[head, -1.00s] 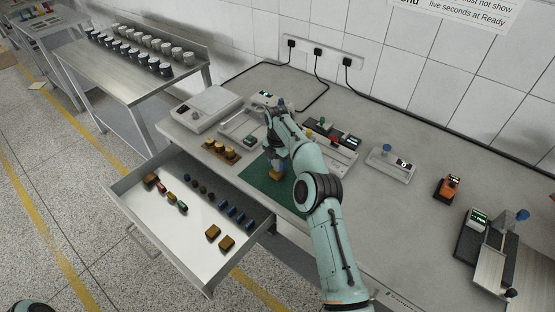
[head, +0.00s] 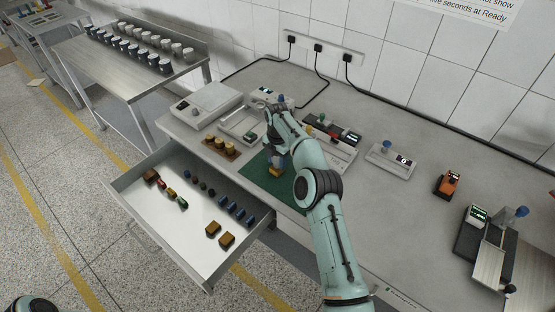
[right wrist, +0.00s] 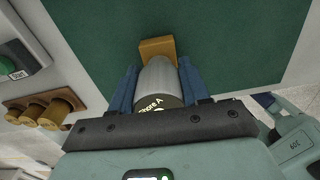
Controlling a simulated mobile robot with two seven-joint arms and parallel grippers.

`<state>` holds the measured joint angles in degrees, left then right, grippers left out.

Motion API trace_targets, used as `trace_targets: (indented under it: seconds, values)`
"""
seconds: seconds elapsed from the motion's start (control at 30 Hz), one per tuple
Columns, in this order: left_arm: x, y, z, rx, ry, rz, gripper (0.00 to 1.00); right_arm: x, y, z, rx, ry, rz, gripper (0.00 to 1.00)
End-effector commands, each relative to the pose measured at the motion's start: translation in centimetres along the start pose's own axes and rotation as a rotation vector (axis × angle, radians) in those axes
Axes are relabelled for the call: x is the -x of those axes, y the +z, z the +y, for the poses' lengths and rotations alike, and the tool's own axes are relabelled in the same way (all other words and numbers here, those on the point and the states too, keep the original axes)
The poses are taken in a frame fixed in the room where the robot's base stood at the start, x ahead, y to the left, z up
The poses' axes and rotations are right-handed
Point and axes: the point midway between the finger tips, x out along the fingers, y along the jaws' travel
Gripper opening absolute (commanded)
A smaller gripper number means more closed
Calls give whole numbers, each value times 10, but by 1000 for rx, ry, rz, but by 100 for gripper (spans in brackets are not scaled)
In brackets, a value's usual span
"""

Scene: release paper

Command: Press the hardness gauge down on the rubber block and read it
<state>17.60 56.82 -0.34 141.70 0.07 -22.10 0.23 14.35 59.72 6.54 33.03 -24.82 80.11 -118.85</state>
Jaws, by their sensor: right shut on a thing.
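My right gripper (head: 277,158) is shut on the hardness gauge (right wrist: 157,85), a grey metal cylinder with "Shore A" lettered on its dark end. In the right wrist view its two blue fingers (right wrist: 158,78) lie on either side of the cylinder. The rubber block (right wrist: 157,46), tan-brown, lies on the green mat (right wrist: 220,35), right at the gauge's far end; it also shows in the head view (head: 274,172) below the fingers. I cannot tell whether gauge and block touch. The gauge's reading is not visible. My left gripper is out of view.
Brass weights (head: 222,147) stand in a holder left of the mat. Instruments with displays stand behind and right. The bench between the mat and the orange device (head: 447,185) is mostly clear.

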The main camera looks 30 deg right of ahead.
Motion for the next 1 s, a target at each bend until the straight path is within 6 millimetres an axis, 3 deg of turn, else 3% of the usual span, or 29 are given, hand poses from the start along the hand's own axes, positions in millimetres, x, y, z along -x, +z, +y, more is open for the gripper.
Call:
trace_targets:
  seconds: [1.0]
  values:
    - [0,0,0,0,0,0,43,-10,0,0,-1,-1,0,19]
